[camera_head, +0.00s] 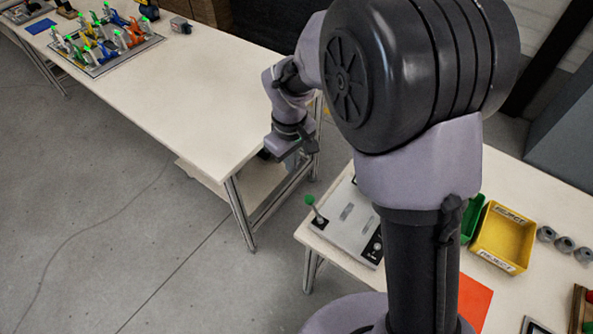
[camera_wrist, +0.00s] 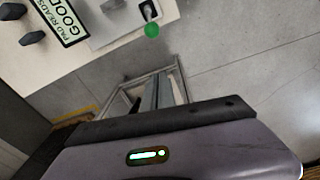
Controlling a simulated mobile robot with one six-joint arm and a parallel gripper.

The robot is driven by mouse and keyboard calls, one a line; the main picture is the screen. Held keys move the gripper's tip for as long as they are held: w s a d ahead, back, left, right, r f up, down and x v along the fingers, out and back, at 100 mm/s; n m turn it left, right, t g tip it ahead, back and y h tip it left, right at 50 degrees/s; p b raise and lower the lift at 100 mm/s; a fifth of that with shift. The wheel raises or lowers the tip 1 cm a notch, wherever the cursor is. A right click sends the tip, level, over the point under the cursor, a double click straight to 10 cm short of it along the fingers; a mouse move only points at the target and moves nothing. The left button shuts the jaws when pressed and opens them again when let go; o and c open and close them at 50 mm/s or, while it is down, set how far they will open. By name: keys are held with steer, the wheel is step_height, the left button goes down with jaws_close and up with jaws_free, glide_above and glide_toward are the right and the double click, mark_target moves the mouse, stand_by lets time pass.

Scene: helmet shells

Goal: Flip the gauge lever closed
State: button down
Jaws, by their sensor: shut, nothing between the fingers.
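The gauge box (camera_head: 349,232) is a light grey unit near the left corner of the right table. Its lever (camera_head: 316,212) has a green knob, stands up from the box's left end and leans slightly left. In the wrist view the green knob (camera_wrist: 152,29) and part of the box (camera_wrist: 108,24) show at the top edge. My gripper (camera_head: 275,151) is over the gap between the tables, up and left of the lever and apart from it. Its fingers (camera_wrist: 151,88) are together and empty. My arm hides part of the box's right side.
A yellow reject bin (camera_head: 503,240), a green bin (camera_head: 473,218) and an orange sheet (camera_head: 475,303) lie right of the box.

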mark_target(313, 207)
step_height(313, 207, down, 9)
steer(key=s+d+b, duration=0.2)
steer(key=b, duration=0.3)
steer(key=shift+d, duration=0.35)
steer(key=shift+s+r, duration=0.1)
